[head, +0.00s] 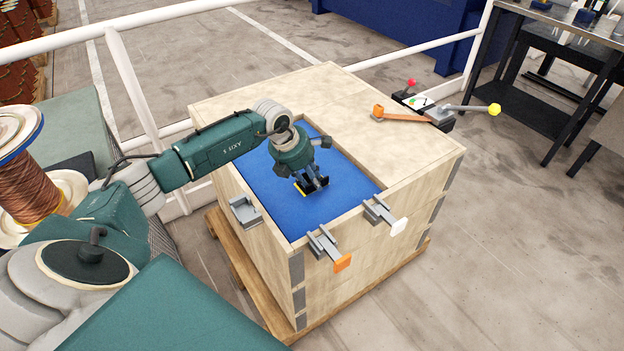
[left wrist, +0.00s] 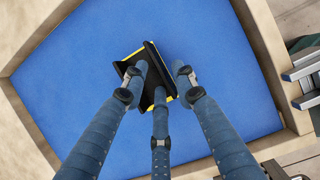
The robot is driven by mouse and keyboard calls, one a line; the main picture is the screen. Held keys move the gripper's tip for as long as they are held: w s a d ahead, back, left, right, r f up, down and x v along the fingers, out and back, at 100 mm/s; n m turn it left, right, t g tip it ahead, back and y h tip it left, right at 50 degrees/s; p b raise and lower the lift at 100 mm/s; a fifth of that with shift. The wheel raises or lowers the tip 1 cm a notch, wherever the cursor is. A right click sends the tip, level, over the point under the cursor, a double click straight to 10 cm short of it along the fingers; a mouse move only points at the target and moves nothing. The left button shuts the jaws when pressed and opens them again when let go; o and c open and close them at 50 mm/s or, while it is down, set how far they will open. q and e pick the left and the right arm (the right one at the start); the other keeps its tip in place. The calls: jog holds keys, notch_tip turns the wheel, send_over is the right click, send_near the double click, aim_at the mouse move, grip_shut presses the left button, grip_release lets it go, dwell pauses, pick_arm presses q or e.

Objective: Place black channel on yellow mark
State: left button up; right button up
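The black channel (head: 309,185) lies on the blue floor (head: 262,188) of the wooden crate's recess in the head view. In the left wrist view the channel (left wrist: 151,62) has a raised wall along its right side. The yellow mark (head: 298,188) is mostly hidden under it. My left gripper (head: 314,180) is directly over the channel, fingers down. In the left wrist view its fingers (left wrist: 160,80) straddle the wall, with a blue gap beside the right fingertip; it looks open. My right gripper is out of sight.
The crate's wooden rim (head: 392,190) surrounds the recess. A grey bracket (head: 244,211) and clamps with orange (head: 342,263) and white (head: 398,226) tips sit on it. An orange-handled clamp (head: 404,117) stands on the crate top. A copper spool (head: 33,185) is at left.

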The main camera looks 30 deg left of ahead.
pick_arm(q)
jog(key=b+v, duration=0.1)
jog(key=v, duration=1.1)
jog(key=shift+b, duration=0.4)
